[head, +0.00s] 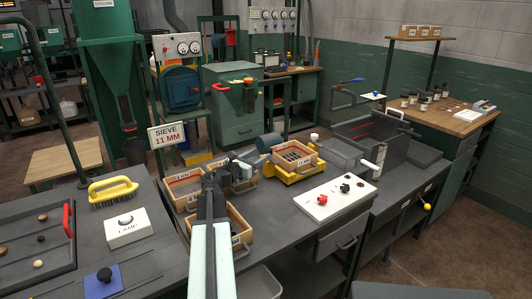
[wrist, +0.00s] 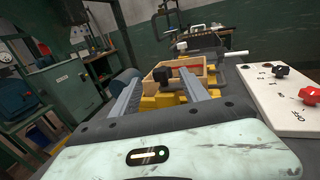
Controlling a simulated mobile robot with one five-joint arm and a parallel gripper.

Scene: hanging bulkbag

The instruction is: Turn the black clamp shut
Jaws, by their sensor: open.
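A small black block, which looks like the black clamp (wrist: 162,74), sits at the near side of a wooden sieve box (wrist: 205,68) in the wrist view. The box rests on a yellow shaker base (wrist: 168,101). In the head view the yellow base (head: 302,176) carries the wooden sieve (head: 296,152); I cannot make out the clamp clearly there. My gripper (wrist: 160,80) is open and empty, its two grey fingers apart, with the clamp showing between their tips. I cannot tell whether they touch it. In the head view my gripper (head: 236,165) is left of the shaker.
A grey motor cylinder (head: 268,142) stands at the shaker's left. A white control panel (head: 335,198) with red and black knobs lies to its right. Several wooden sieve boxes, one being a sieve (head: 182,185), lie under and around my arm.

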